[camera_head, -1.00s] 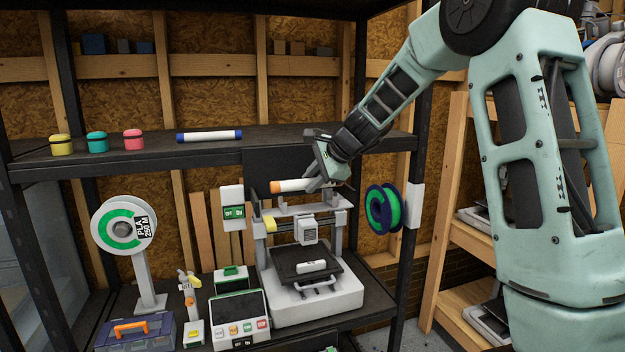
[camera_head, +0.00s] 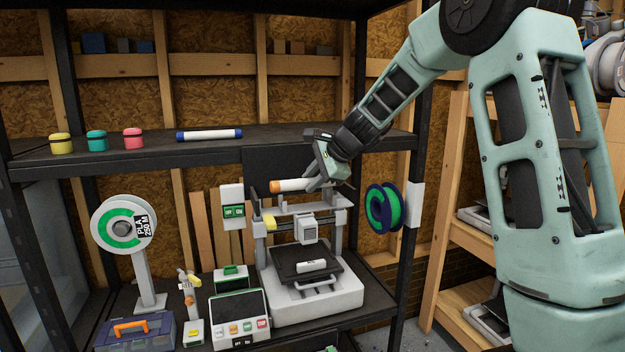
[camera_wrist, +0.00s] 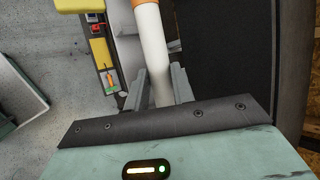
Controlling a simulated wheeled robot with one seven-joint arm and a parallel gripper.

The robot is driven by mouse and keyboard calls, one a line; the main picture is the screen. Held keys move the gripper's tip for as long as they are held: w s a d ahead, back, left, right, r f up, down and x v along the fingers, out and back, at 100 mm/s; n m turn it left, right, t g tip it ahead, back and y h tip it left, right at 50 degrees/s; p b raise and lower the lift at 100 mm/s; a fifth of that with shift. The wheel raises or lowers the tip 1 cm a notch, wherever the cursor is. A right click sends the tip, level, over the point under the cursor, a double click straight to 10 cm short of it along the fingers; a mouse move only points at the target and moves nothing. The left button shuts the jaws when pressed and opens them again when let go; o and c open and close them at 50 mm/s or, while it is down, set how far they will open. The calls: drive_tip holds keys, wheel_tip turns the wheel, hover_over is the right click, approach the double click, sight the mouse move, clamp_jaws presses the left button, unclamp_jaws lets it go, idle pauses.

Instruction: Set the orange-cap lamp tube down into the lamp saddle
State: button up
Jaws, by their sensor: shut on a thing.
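The orange-cap lamp tube (camera_head: 293,185) is white with an orange end on its left. It lies nearly level above the printer. My gripper (camera_head: 318,180) is shut on it near its right part. In the wrist view the white tube (camera_wrist: 153,50) runs between the two fingers of my gripper (camera_wrist: 157,85), its orange cap at the top edge. The lamp saddle seems to be the grey bracket (camera_head: 297,205) on top of the printer frame, just below the tube. A small gap seems to show between them; I cannot tell whether they touch.
The printer (camera_head: 318,298) stands on the lower shelf, with a green spool (camera_head: 384,209) at its right. A white switch box (camera_head: 232,207) is left of the saddle.

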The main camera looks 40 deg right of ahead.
sight(312, 208)
drive_tip(key=shift+f+b, duration=1)
drive_tip(key=shift+f, duration=0.25)
drive_tip(key=shift+f+b, duration=0.2)
drive_tip(key=shift+b, duration=0.1)
drive_tip(key=shift+f+b, duration=0.55)
drive_tip(key=shift+f, duration=0.05)
